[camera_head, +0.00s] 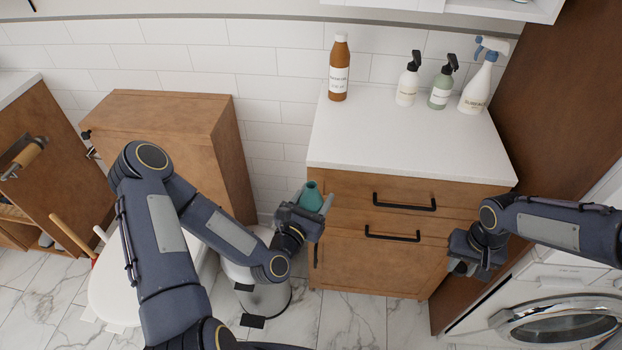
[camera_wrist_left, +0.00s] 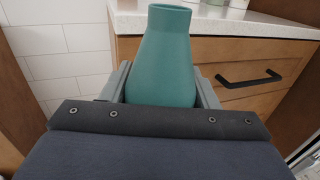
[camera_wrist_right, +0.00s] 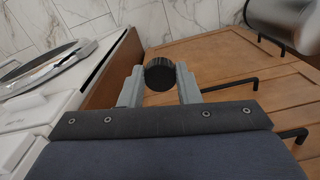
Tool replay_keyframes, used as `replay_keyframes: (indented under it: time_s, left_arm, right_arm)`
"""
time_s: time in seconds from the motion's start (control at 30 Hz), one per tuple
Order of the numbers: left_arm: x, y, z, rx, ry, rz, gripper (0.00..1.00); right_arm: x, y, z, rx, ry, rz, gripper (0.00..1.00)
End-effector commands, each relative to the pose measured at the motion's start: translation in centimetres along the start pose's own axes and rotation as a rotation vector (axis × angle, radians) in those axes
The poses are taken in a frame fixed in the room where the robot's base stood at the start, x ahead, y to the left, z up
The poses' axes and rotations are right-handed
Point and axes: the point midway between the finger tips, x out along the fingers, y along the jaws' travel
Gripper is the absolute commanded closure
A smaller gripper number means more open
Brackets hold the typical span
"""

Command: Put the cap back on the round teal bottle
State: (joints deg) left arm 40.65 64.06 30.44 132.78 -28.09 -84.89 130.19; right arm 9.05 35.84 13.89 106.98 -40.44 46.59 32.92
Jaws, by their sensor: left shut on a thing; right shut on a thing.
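The round teal bottle (camera_head: 311,197) is in my left gripper (camera_head: 309,207), in front of the cabinet's left edge. In the left wrist view the bottle (camera_wrist_left: 168,62) stands between the two fingers of the left gripper (camera_wrist_left: 162,85), with its narrow neck upward and no cap on it. My right gripper (camera_head: 462,268) is at the right, in front of the cabinet. In the right wrist view a black ribbed cap (camera_wrist_right: 160,74) is held between the fingertips of the right gripper (camera_wrist_right: 160,88). The two grippers are well apart.
A bin (camera_head: 262,290) stands below my left gripper. A washing machine (camera_head: 548,290) is at the right.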

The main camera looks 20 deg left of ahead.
Motion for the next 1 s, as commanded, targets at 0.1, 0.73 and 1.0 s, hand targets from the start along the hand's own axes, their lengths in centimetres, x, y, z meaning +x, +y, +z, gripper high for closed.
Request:
replay_keyframes:
  time_s: [0.1, 0.73, 1.0]
  left_arm:
    - [0.8, -2.9, -0.7, -0.001, -0.004, -0.132, 1.0]
    - [3.3, -12.5, -3.2, -0.001, -0.003, -0.57, 1.0]
    - [3.3, -12.4, -3.3, -0.001, 0.0, -0.569, 1.0]
  right_arm:
    - [0.0, 0.0, 0.0, 0.0, 0.0, 0.0, 0.91]
    - [0.0, 0.0, 0.0, 0.0, 0.0, 0.0, 0.91]
    - [0.0, 0.0, 0.0, 0.0, 0.0, 0.0, 0.91]
